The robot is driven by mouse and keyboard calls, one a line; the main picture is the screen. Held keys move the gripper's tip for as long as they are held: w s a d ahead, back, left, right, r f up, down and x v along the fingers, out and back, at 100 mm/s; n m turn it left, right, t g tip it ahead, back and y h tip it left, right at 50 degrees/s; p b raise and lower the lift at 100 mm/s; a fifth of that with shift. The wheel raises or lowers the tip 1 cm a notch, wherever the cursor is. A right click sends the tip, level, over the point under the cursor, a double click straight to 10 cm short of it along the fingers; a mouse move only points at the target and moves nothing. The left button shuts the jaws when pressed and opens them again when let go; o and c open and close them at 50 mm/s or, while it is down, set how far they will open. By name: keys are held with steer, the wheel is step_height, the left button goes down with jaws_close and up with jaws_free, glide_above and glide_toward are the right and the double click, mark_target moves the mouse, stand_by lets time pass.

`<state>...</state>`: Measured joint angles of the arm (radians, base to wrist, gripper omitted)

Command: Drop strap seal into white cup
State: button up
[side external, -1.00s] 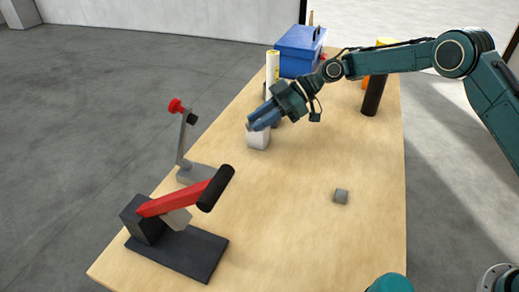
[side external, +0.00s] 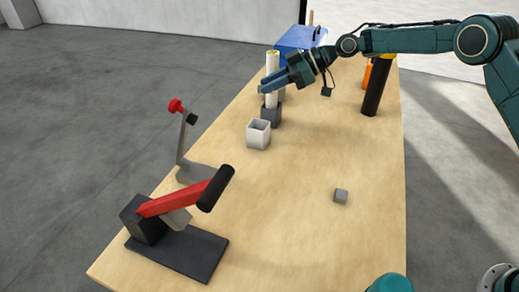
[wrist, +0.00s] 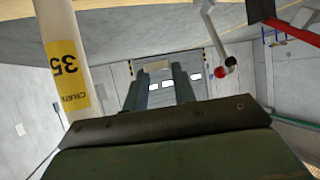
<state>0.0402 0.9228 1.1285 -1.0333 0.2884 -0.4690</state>
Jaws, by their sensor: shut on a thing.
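The white cup (side external: 258,134) is a small square open-topped cup standing on the wooden table; its inner floor is hidden. My gripper (side external: 264,86) is raised above and behind the cup, its blue fingers pointing left, with clear space between them and the rim. In the wrist view the two fingers (wrist: 160,82) reach forward, with a small tan-grey thing at their tips. It appears to be the strap seal (wrist: 154,69), but it is too small and blurred to be sure. The cup does not show in the wrist view.
A white cylinder with a yellow label (side external: 271,72) stands in a dark base (side external: 271,115) close to my gripper. Behind is a blue toolbox (side external: 302,37). A red-armed device (side external: 180,200) stands front left.

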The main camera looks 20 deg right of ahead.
steer(key=shift+f, duration=2.5)
steer(key=o, duration=1.1)
steer(key=shift+d, duration=0.1)
steer(key=v, duration=1.3)
steer(key=shift+s+d+r, duration=0.1)
steer(key=shift+d+r, duration=0.05)
steer(key=shift+d, duration=0.15)
